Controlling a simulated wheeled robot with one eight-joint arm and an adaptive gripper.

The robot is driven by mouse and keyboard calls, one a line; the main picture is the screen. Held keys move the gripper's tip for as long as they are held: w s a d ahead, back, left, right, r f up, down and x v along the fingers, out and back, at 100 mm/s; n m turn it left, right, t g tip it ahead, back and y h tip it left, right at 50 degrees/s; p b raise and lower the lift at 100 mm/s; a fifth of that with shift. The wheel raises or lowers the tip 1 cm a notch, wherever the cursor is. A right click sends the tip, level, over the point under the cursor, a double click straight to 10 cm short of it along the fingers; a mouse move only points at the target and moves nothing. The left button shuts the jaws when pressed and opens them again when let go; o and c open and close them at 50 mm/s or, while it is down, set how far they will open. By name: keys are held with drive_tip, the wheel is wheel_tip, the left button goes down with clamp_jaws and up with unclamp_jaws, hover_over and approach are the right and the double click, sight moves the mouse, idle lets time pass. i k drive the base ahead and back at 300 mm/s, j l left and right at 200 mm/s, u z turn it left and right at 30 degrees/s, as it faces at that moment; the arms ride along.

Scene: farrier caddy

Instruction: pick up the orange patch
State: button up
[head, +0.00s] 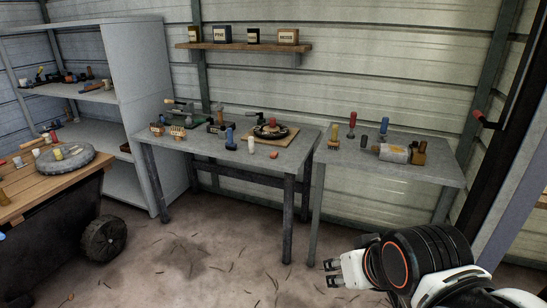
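A small flat orange-red piece (274,155) lies near the front edge of the left grey table (298,158), right of a white cylinder (251,145). It may be the orange patch, but it is too small to be sure. My gripper (331,274) is at the lower right, low in front of the tables and well apart from both pieces. Its two dark fingers are spread and nothing shows between them.
A right-hand grey table (440,173) holds bottles and a can. Tools and a round dark item on a board (288,134) crowd the left table. A shelf unit (135,60) and wheeled cart (12,208) stand left. The dirt floor (200,260) ahead is mostly clear.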

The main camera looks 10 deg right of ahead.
sight(274, 155)
drive_tip(key=i+j+z, duration=0.2)
drive_tip(key=i+j, duration=0.55)
drive_tip(key=i, duration=0.25)
drive_tip(key=i+j+z, duration=0.15)
drive_tip(key=i+j, duration=0.8)
drive_tip(key=i+j+z, duration=0.2)
drive_tip(key=i+j, duration=0.75)
